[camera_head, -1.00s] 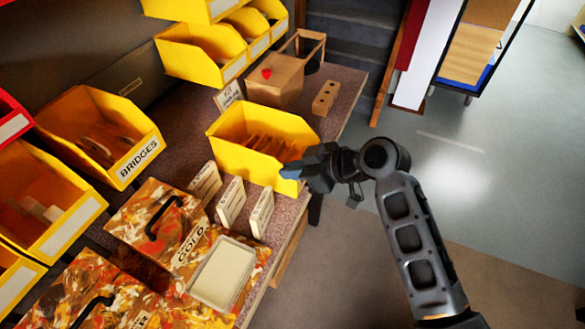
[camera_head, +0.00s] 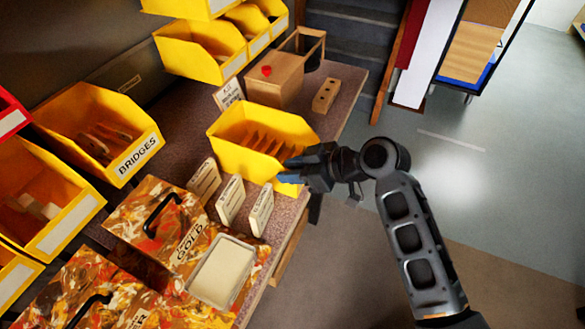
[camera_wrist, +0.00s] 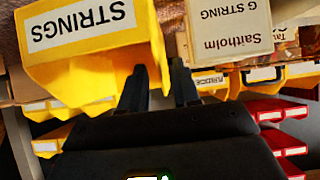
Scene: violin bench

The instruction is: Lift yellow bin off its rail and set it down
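A yellow bin (camera_head: 228,150) with dividers inside stands at the right side of the bench, upright. In the wrist view its front label reads STRINGS, and the bin (camera_wrist: 85,75) fills the upper left. My gripper (camera_head: 291,170) is at the bin's right-hand corner. The fingers of my gripper (camera_wrist: 158,80) are apart, with part of the yellow bin showing between them. They look open around its edge; whether either finger touches it I cannot tell. The bin's underside is hidden in the head view.
Several small white boxes (camera_head: 230,200) stand just in front of the bin. A BRIDGES bin (camera_head: 85,112) is at the left. A wooden box (camera_head: 275,82) and a drilled block (camera_head: 326,96) stand behind. The bench edge runs close beside the bin.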

